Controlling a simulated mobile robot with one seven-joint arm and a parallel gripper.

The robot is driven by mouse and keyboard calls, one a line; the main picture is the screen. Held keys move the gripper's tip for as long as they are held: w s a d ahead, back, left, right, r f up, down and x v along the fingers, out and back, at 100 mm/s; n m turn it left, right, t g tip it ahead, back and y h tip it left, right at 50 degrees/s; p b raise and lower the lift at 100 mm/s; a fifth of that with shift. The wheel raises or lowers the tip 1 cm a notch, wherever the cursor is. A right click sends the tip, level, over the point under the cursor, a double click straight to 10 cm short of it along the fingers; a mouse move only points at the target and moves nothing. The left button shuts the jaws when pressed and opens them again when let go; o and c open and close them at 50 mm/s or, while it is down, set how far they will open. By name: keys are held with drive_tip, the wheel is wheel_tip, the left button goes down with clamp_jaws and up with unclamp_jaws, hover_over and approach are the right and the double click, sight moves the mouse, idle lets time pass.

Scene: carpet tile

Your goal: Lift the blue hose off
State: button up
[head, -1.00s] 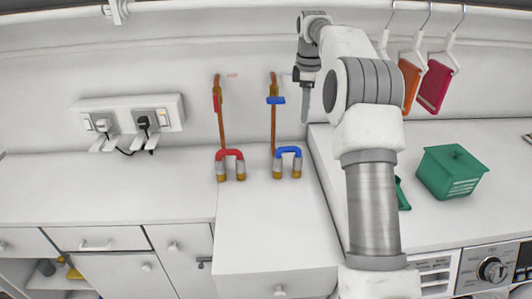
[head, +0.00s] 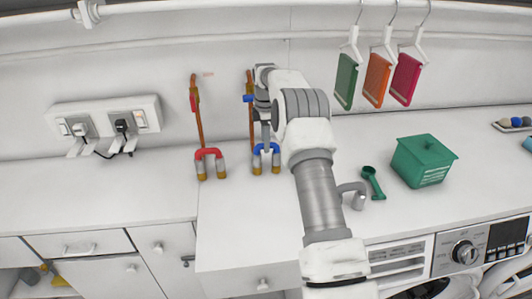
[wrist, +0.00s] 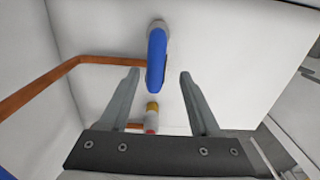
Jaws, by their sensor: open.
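The blue hose (head: 275,149) is a short upside-down U with grey ends and brass fittings on the white counter by the wall. My gripper (head: 265,149) reaches down at it and covers its middle in the head view. In the wrist view the blue hose (wrist: 157,58) lies in line with the gap between the two open fingers of my gripper (wrist: 160,73). The fingers are apart from each other and not closed on it. I cannot tell how deep the hose sits between them.
A similar red hose (head: 208,153) stands close on the left. Copper pipes (head: 198,125) with valves rise behind. A green box (head: 423,160) and green scoop (head: 373,182) lie on the right. A tap (head: 352,192) is near my arm. Sockets (head: 105,122) are on the left wall.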

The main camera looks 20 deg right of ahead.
drive_tip(key=shift+w+d+f+p, duration=0.15)
drive_tip(key=shift+f+p, duration=0.3)
drive_tip(key=shift+f, duration=1.45)
drive_tip(key=shift+w+d+f+p, duration=0.15)
drive_tip(key=shift+f+p, duration=0.3)
drive_tip(key=shift+f, duration=1.4)
clamp_jaws()
